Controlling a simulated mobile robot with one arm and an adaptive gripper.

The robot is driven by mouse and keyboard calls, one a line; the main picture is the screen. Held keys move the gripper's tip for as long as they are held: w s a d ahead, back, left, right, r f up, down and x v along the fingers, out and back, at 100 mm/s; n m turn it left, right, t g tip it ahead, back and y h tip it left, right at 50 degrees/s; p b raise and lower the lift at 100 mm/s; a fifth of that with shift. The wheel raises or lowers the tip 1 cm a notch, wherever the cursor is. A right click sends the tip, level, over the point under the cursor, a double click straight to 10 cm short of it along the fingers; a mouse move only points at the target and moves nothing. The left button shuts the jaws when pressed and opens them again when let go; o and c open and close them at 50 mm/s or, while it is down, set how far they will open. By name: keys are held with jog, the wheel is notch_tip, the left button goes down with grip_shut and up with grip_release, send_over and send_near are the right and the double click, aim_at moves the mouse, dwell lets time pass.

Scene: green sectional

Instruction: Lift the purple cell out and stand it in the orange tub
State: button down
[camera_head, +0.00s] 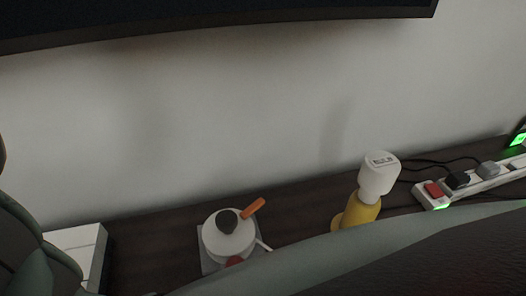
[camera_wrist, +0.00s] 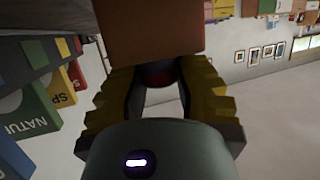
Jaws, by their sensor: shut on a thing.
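My gripper (camera_wrist: 158,85) shows in the wrist view, with yellow stepped fingers to both sides of the picture's middle. A dark rounded thing with a reddish patch (camera_wrist: 158,74) shows between the fingers, too dim to name. I cannot make out a purple cell in either view. No orange tub can be told for certain; whether the block is the tub is unclear. The gripper's fingers do not show in the head view.
On the dark shelf stand a white round pot (camera_head: 229,240) with an orange-handled thing, a yellow-and-white upright object (camera_head: 372,190), and a power strip (camera_head: 470,184) with plugs and cables. A white box (camera_head: 75,247) is at left. Books (camera_wrist: 32,115) show in the wrist view.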

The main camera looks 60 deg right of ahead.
jog(key=c, duration=0.7)
grip_release()
jog(key=v, duration=1)
jog(key=shift+d, duration=0.35)
jog(key=shift+s+d+r, duration=0.3)
jog(key=shift+d, duration=0.3)
